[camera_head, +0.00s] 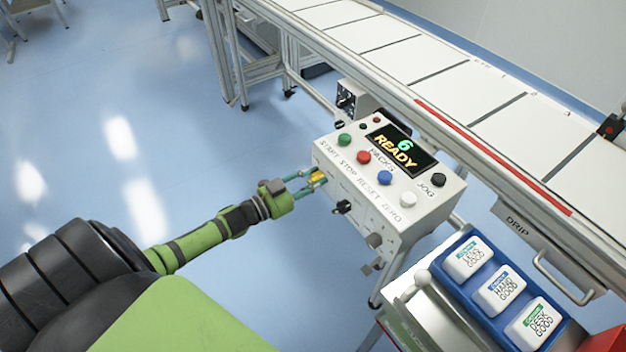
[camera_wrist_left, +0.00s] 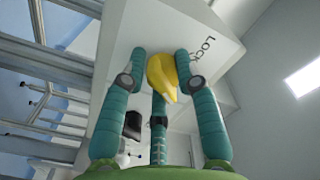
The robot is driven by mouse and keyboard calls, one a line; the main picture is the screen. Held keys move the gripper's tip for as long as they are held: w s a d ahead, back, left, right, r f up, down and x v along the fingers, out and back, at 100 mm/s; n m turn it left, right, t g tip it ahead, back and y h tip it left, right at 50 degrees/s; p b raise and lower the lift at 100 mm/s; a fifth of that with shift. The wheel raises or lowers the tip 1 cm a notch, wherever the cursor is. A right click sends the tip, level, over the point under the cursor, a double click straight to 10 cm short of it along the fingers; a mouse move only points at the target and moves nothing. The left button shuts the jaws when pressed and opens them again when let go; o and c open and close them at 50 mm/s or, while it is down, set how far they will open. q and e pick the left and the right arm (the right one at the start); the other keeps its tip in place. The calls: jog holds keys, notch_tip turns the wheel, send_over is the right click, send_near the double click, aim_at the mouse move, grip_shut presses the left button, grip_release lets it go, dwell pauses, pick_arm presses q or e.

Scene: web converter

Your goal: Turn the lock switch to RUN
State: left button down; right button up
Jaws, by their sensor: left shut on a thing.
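The lock switch (camera_wrist_left: 162,78) is a yellow knob on the front face of the white control box, next to the printed word "Lock" in the left wrist view. In the head view the yellow knob (camera_head: 317,178) shows at the box's left front. My left gripper (camera_head: 308,182) reaches it from the left, and its teal fingers (camera_wrist_left: 157,68) are shut on the yellow knob. The control box (camera_head: 425,208) has a display reading "6 READY". No RUN mark can be read. My right gripper is not in view.
Green, red, blue, white and black buttons sit on the box's top. A black knob (camera_head: 343,206) is on the front face near my gripper. A conveyor (camera_head: 440,70) runs behind. A blue tray (camera_head: 467,291) with three white packs stands right. Floor at left is clear.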

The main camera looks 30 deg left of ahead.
pick_arm(q)
jog(key=shift+a+f+m, duration=0.2)
jog(key=shift+f+m, duration=0.05)
jog(key=shift+m, duration=0.45)
jog(key=c, duration=1.1)
grip_release()
jog(key=shift+r, duration=0.1)
jog(key=shift+o, duration=0.6)
jog(key=shift+a, duration=0.1)
jog(key=shift+s, duration=0.15)
jog(key=v, duration=1.1)
jog(key=shift+s+a, duration=0.15)
jog(key=shift+s, duration=0.2)
